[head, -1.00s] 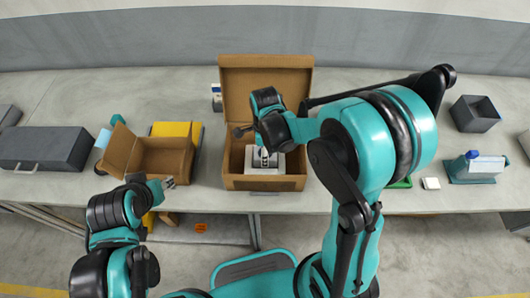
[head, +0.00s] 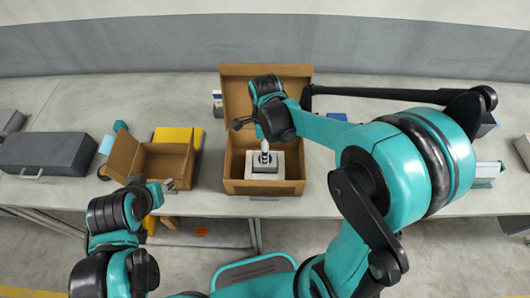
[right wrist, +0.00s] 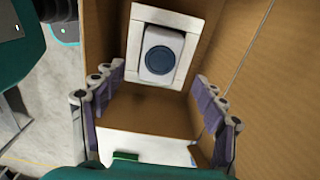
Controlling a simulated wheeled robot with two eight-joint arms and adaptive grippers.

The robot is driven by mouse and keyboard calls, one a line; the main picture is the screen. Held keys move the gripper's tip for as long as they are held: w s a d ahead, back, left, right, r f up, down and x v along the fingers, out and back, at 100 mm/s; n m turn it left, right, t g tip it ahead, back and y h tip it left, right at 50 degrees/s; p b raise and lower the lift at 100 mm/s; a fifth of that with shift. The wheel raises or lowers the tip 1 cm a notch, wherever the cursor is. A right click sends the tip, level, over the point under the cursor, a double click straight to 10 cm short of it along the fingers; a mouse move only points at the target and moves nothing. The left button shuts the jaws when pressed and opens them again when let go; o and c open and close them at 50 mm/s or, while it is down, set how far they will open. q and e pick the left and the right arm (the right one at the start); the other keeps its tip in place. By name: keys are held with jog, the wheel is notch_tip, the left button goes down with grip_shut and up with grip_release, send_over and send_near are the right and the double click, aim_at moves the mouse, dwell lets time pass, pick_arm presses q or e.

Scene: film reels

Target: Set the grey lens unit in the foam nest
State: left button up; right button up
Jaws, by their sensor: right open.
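The grey lens unit (right wrist: 159,62), with a dark blue round face, sits inside the pale square foam nest (right wrist: 184,24) in the right wrist view. The nest also shows in the head view (head: 283,163), in the open cardboard box (head: 264,188). My right gripper (right wrist: 156,108) is open and empty, with its fingers apart and the lens unit beyond them, clear of both. In the head view my right wrist hangs over the box and partly hides its inside. My left gripper (head: 167,186) is near the table's front edge, left of the box; its jaw opening is too small to judge.
A smaller open carton (head: 165,160) and a yellow object (head: 172,134) stand left of the box. A dark grey case (head: 48,154) lies farther left. My right arm covers much of the table's right side. The table between carton and box is clear.

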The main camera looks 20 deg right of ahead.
jog(key=s+d+r+n+t, duration=0.2)
jog(key=s+r+n, duration=0.3)
jog(key=n, duration=0.5)
jog(key=s+d+r+n+t, duration=0.2)
jog(key=s+r+n+t, duration=0.3)
jog(key=n, duration=0.6)
jog(key=shift+d+r+p, duration=0.25)
jog(key=shift+d+p, duration=0.1)
jog(key=shift+p, duration=0.1)
jog(key=shift+f, duration=0.1)
